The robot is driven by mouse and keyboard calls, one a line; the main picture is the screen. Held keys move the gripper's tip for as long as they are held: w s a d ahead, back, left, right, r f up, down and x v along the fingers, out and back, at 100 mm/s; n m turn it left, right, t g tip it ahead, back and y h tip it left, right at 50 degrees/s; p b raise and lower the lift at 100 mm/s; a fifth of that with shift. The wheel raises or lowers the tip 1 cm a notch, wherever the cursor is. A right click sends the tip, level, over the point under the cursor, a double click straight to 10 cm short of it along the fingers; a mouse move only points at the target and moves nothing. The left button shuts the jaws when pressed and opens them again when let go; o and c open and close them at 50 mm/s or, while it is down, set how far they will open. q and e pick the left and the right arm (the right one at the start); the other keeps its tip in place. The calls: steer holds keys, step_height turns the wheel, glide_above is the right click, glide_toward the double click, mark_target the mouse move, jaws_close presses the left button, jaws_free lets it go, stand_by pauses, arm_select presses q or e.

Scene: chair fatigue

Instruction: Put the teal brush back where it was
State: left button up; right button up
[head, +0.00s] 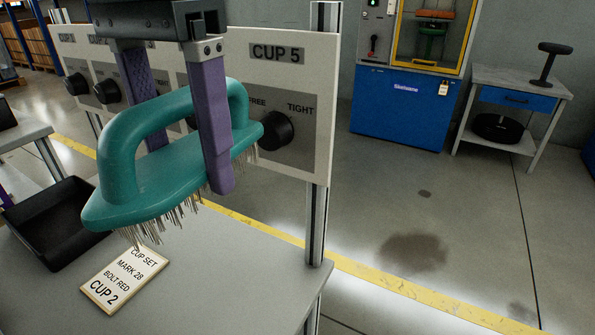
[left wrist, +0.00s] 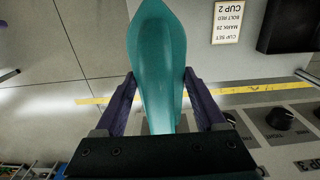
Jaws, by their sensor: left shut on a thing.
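The teal brush (head: 155,195) has an arched handle and bristles pointing down. My left gripper (head: 192,165) is shut on the brush, with its purple fingers on either side of the handle. The brush hangs above the grey table, apart from it, in front of the panel of knobs. In the left wrist view the brush (left wrist: 158,70) lies between the two fingers of the left gripper (left wrist: 157,85). Part of the handle is hidden behind a finger. My right gripper is not in view.
A card (head: 125,278) reading CUP 2 and a black tray (head: 60,250) lie on the grey table (head: 220,280). Behind stands a panel (head: 310,75) with black knobs, held by a metal post (head: 318,225). A blue machine (head: 400,115) and a side table (head: 525,85) stand farther back.

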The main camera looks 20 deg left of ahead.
arm_select(q)
step_height(320, 180, down, 2)
steer(key=shift+w+f+b, duration=0.15)
steer(key=shift+f+b, duration=0.1)
steer(key=shift+b, duration=0.45)
step_height(320, 180, down, 20)
steer(key=b, duration=0.8)
steer(key=shift+r, duration=0.1)
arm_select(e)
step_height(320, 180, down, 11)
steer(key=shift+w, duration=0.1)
arm_select(q)
steer(key=o, duration=1.4)
step_height(320, 180, up, 12)
steer(key=p, duration=0.5)
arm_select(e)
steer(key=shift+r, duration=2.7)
